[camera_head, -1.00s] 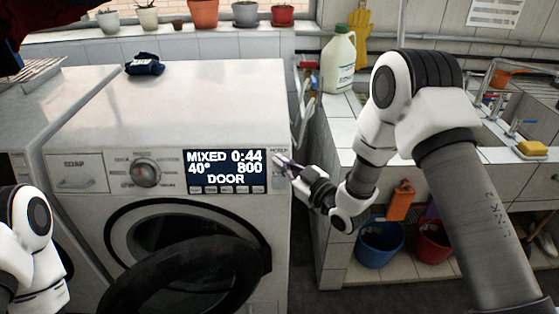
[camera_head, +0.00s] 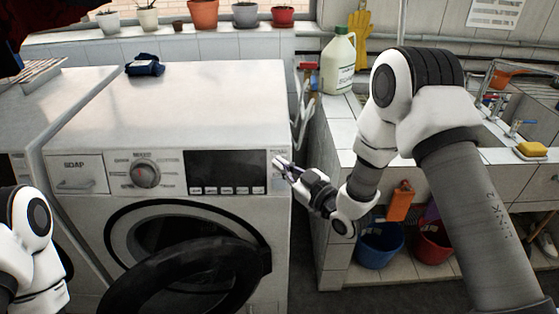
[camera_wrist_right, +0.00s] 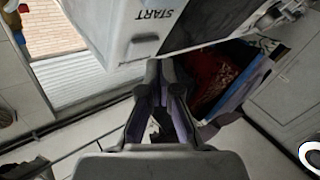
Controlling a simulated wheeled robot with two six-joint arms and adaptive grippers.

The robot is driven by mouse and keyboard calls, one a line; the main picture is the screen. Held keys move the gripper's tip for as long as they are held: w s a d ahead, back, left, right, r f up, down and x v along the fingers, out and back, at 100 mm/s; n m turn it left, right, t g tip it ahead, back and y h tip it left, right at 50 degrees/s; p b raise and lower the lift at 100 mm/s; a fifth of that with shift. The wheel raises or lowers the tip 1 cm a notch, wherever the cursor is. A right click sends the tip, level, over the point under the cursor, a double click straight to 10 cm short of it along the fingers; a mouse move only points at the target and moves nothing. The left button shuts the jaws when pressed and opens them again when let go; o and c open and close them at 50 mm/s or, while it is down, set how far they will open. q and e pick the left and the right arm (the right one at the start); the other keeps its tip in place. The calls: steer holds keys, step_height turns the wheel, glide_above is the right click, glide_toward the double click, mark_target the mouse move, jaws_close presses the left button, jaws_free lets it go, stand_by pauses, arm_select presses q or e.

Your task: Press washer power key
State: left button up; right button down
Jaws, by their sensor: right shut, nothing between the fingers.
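The washer (camera_head: 215,110) has a white front with a dial (camera_head: 145,174) and a display (camera_head: 225,170) that is now dark. My right gripper (camera_head: 281,162) is shut and empty, its tips at the right end of the control panel, by the small label right of the display. The right wrist view shows the fingers (camera_wrist_right: 163,72) close to the panel's edge, near a key labelled START (camera_wrist_right: 143,46). Only a white link of my left arm shows at the left; its gripper is out of view.
The washer's round dark door (camera_head: 190,275) hangs open below the panel. A dark blue cloth (camera_head: 145,64) lies on top. A tiled counter with a detergent jug (camera_head: 338,65) stands to the right, with a blue bucket (camera_head: 380,245) and a red bucket (camera_head: 432,242) under it.

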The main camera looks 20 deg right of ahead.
arm_select(q)
steer(key=shift+r+p, duration=0.3)
steer(key=shift+r, duration=0.05)
arm_select(e)
steer(key=shift+s+a+r, duration=0.25)
steer(key=shift+s+r, duration=0.1)
steer(key=shift+s, duration=0.55)
steer(key=shift+s+a+r, duration=0.3)
steer(key=shift+s, duration=0.55)
steer(key=shift+s+a+r, duration=0.25)
steer(key=shift+s+r, duration=0.1)
steer(key=shift+s, duration=0.55)
arm_select(q)
steer(key=shift+c, duration=0.3)
